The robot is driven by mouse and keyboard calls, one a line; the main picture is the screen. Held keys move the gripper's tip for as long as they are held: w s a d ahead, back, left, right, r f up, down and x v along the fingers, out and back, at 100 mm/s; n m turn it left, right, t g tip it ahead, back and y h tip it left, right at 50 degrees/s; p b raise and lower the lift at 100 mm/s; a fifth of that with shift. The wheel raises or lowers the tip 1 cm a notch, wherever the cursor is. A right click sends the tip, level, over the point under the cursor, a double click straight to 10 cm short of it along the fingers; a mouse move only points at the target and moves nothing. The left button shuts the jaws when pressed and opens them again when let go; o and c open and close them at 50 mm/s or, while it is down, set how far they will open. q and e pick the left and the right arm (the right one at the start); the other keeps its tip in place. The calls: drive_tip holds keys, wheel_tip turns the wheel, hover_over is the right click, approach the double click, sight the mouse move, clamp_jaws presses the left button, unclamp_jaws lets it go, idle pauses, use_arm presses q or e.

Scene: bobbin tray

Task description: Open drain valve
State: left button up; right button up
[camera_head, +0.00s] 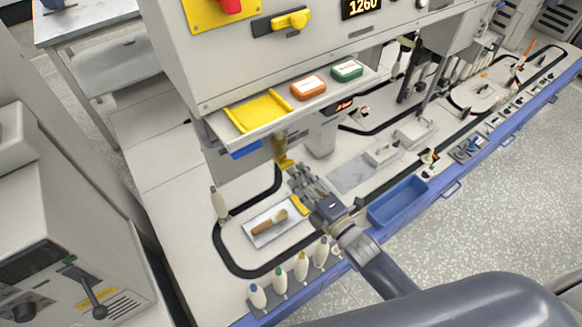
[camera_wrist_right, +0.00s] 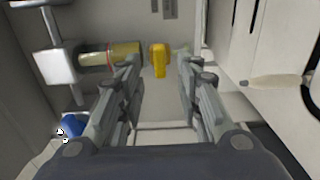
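The drain valve shows in the right wrist view as a brass-coloured body (camera_wrist_right: 112,54) lying sideways with a yellow handle (camera_wrist_right: 158,60) hanging at its right end. In the head view the yellow valve part (camera_head: 284,153) sits below the machine's front shelf. My right gripper (camera_head: 296,177) reaches in from the lower right, just below and in front of the valve. In the wrist view my right gripper (camera_wrist_right: 159,68) is open, and the yellow handle appears between its fingertips, with no contact visible. My left gripper is not in view.
The shelf (camera_head: 212,122) with a yellow tray and two boxes overhangs the valve. On the bench below are a metal tray (camera_head: 262,239) with a brush, several bottles (camera_head: 280,280) and a blue bin (camera_head: 398,202). A blue part (camera_wrist_right: 72,126) is lower left in the wrist view.

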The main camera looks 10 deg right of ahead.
sight(289, 167)
drive_tip(key=shift+x, duration=2.05)
drive_tip(key=shift+c, duration=0.6)
clamp_jaws()
